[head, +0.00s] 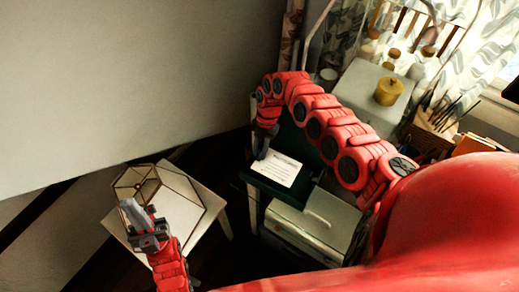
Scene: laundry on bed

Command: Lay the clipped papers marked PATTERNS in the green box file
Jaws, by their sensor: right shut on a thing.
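The papers (277,168) show as a white sheet with dark lines of print, too small to read; a clip cannot be made out. My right gripper (261,154) is shut on their upper left edge. The papers are over the dark green box file (293,196), which sits on a pale cabinet; whether they touch its floor I cannot tell. My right arm hides part of the file. My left gripper (135,212) is at the lower left, in front of the white side table, away from the file; its jaw opening is unclear.
A brass-edged glass box (137,182) stands on the white side table (190,212), close to my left gripper. A yellow lidded pot (388,91) stands on a pale surface at upper right. Brushes and a wooden holder (428,138) are beyond my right arm.

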